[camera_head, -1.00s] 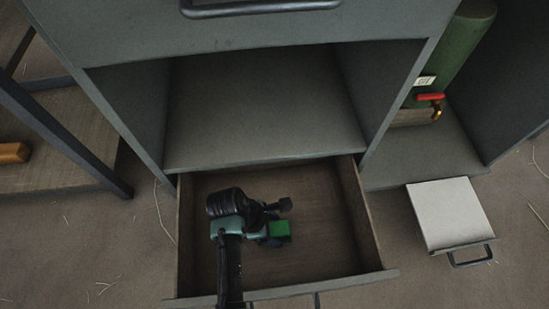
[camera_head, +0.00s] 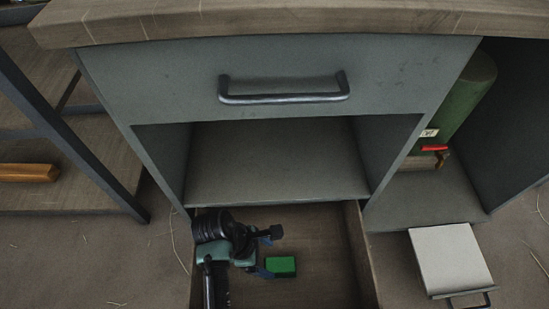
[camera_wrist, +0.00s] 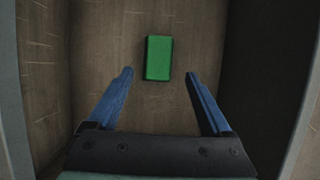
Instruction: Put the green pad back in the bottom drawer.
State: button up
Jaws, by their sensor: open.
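The green pad (camera_head: 280,266) is a small green block lying on the floor of the open bottom drawer (camera_head: 325,240). In the wrist view the pad (camera_wrist: 159,58) lies just beyond the fingertips, in line with the gap between them. My gripper (camera_head: 268,254) reaches down into the drawer to the left of the pad. In the wrist view its two blue fingers (camera_wrist: 158,76) are spread apart with nothing between them. The drawer's front panel is out of the head view.
The grey cabinet has an open shelf (camera_head: 280,160) above the drawer and a closed upper drawer with a dark handle (camera_head: 285,98). A green cylinder with a red valve (camera_head: 462,105) stands at right. A pale handled panel (camera_head: 450,260) lies at lower right. A metal-legged rack stands left.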

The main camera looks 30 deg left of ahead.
jog(key=shift+p+v, duration=0.45)
jog(key=shift+v, duration=0.8)
